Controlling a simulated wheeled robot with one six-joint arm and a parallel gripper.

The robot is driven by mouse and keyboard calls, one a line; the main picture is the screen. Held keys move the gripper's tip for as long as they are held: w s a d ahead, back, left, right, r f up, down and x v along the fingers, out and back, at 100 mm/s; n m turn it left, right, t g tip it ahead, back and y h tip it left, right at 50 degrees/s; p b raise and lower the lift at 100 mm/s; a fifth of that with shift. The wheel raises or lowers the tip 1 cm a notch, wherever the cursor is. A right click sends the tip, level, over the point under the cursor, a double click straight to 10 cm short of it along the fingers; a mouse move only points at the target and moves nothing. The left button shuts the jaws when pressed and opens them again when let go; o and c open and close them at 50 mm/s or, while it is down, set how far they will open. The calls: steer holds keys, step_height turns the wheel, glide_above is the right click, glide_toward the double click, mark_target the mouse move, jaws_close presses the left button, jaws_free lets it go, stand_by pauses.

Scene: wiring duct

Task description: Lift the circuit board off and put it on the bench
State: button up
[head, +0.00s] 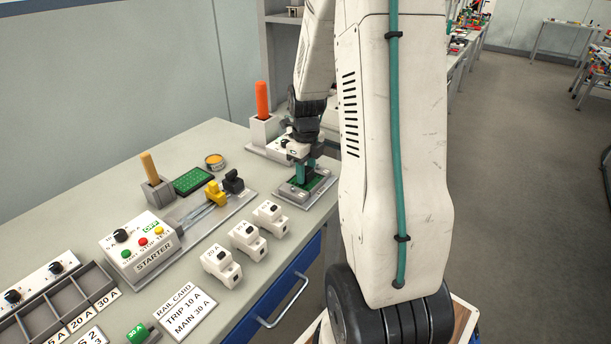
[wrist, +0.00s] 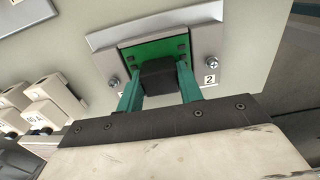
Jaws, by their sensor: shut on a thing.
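The circuit board (head: 322,182) is green and lies in a grey mount (head: 298,194) near the bench's right end. In the wrist view the board (wrist: 171,49) has a black block (wrist: 160,76) on it, and the mount (wrist: 208,40) has a screw on each side. My gripper (head: 305,172) is over the board, its teal fingers (wrist: 160,88) shut on the black block from both sides. The board looks seated in the mount; its near edge is hidden by the block and fingers. The bench (head: 229,141) is pale grey-green.
A starter box (head: 141,245), a yellow-and-black lever unit (head: 216,194) and white breakers (head: 246,238) stand nearby. An orange-handled holder (head: 263,126) is behind the mount. The back-left bench is clear.

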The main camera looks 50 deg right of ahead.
mark_target(308, 171)
steer(key=shift+r, duration=0.55)
steer(key=r, duration=0.1)
steer(key=s+r, duration=0.1)
steer(key=shift+a+r, duration=0.1)
steer(key=shift+r, duration=0.25)
steer(key=s+a+r, duration=0.1)
steer(key=s+a, duration=0.2)
steer(key=s, duration=1.1)
steer(key=shift+s+a, duration=0.3)
steer(key=shift+r, duration=0.2)
steer(key=shift+r, duration=1.95)
